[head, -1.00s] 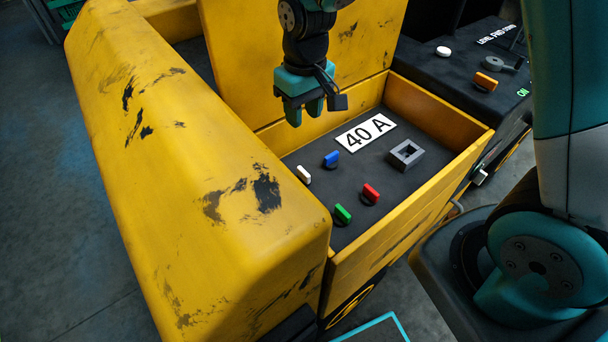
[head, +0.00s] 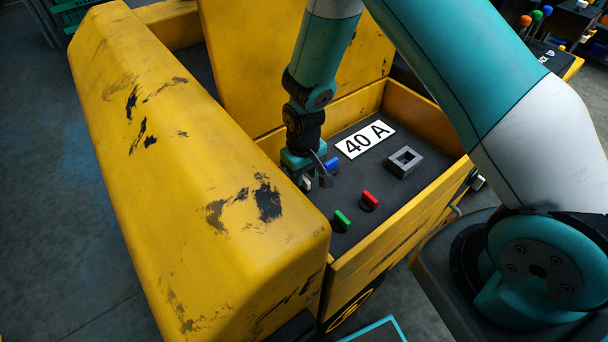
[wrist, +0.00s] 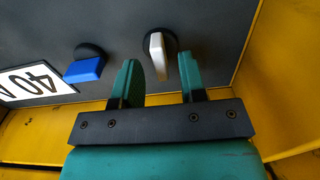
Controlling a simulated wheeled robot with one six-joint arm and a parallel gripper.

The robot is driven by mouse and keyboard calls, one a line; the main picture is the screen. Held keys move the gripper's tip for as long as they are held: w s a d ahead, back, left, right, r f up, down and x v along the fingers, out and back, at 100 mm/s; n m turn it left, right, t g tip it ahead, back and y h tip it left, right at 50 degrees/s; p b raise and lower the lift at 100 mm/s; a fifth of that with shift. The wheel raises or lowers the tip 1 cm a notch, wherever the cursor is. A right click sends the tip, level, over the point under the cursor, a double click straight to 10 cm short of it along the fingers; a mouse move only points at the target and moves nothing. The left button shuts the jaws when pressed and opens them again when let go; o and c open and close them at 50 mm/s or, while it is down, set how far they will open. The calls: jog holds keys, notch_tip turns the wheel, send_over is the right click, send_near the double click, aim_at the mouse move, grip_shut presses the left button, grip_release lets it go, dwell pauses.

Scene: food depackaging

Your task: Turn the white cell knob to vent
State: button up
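The white knob (wrist: 156,57) is an upright bar on a round dark base in the grey panel. In the wrist view it stands between the tips of my gripper's two teal fingers (wrist: 160,77), with a gap on each side. My gripper is open. In the head view my gripper (head: 313,182) is low over the panel's left end and hides part of the white knob (head: 307,184). No vent marking can be made out.
The blue knob (wrist: 85,68) is close beside the left finger.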

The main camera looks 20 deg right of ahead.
jog(key=shift+f, duration=0.9)
jog(key=shift+c, duration=0.4)
grip_shut()
